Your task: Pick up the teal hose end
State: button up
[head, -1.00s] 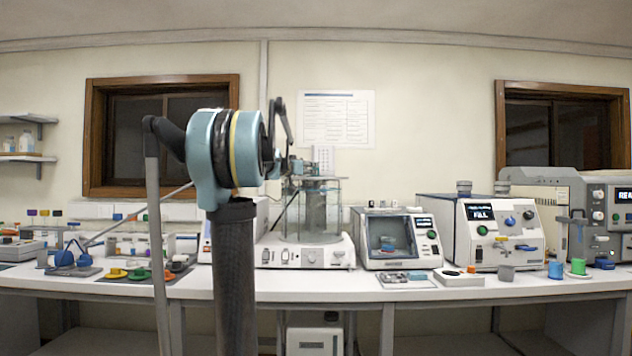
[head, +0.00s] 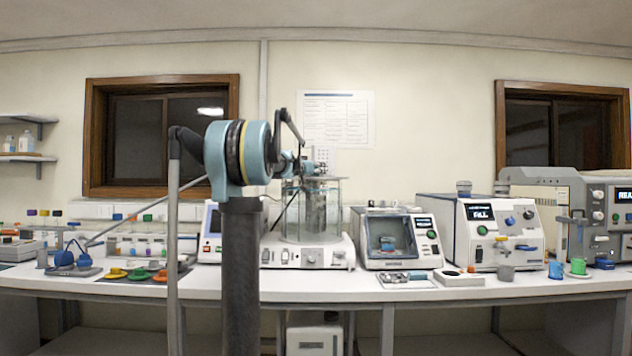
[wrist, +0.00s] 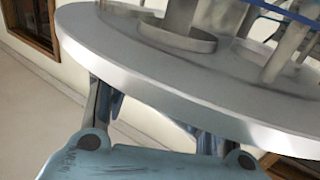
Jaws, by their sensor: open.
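My gripper (head: 308,168) is at the top of the glass bath (head: 318,215) in the head view, small and partly hidden by my arm. In the wrist view my gripper (wrist: 155,120) has its two fingers spread apart with nothing seen between them. They lie partly behind the rim of a round grey plate (wrist: 165,88); I cannot tell whether they touch it. A blue strip (wrist: 290,14) shows at the upper right of the wrist view; I cannot tell whether it is a hose. I cannot make out the teal hose end for certain in either view.
Several metal cylinders stand on the grey plate, close to my gripper. A white instrument with a small window (head: 392,243) and a FILL instrument (head: 478,235) stand right of the bath. Coloured cups and small parts lie on the bench (head: 345,286).

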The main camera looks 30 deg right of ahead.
jog(key=shift+c, duration=0.3)
grip_shut()
notch_tip(320, 180, up, 10)
jog(key=shift+r, duration=0.1)
dwell(0.4)
